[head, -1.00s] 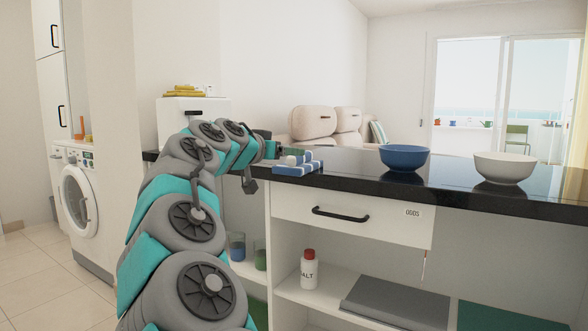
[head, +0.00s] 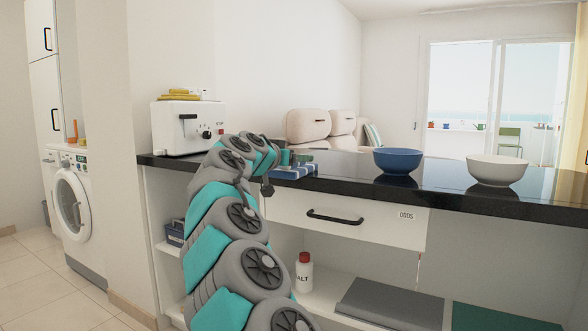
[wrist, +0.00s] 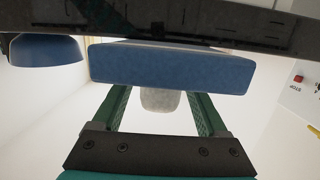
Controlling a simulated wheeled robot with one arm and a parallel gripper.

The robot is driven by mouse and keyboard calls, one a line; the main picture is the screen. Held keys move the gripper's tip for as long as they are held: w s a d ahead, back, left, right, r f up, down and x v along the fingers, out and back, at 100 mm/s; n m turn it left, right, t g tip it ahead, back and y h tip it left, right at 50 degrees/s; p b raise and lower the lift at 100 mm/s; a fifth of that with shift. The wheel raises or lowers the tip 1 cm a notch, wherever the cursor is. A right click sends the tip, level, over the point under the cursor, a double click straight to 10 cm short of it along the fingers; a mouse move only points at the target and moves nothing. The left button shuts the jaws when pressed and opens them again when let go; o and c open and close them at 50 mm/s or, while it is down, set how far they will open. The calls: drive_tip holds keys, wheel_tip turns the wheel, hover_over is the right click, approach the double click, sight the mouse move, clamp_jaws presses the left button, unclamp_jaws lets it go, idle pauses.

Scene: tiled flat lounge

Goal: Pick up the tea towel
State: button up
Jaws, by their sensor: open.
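The tea towel (head: 294,173), folded, blue with white stripes, lies on the black counter close to its front edge. My gripper (head: 292,157) is at the towel in the head view, partly covering it. In the wrist view, which looks upside down, the towel's blue end (wrist: 170,68) faces the camera. My gripper (wrist: 160,92) is open there, with one green finger at each side and the towel spanning across the fingertips. The towel hides the fingertips, so I cannot tell whether they touch it.
A white toaster (head: 187,127) with yellow items on top stands left on the counter (head: 340,180). A blue bowl (head: 399,161) and a white bowl (head: 497,169) stand to the right. Below are a drawer (head: 345,217) and a shelf with a salt bottle (head: 304,272).

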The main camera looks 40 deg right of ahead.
clamp_jaws()
idle(0.6)
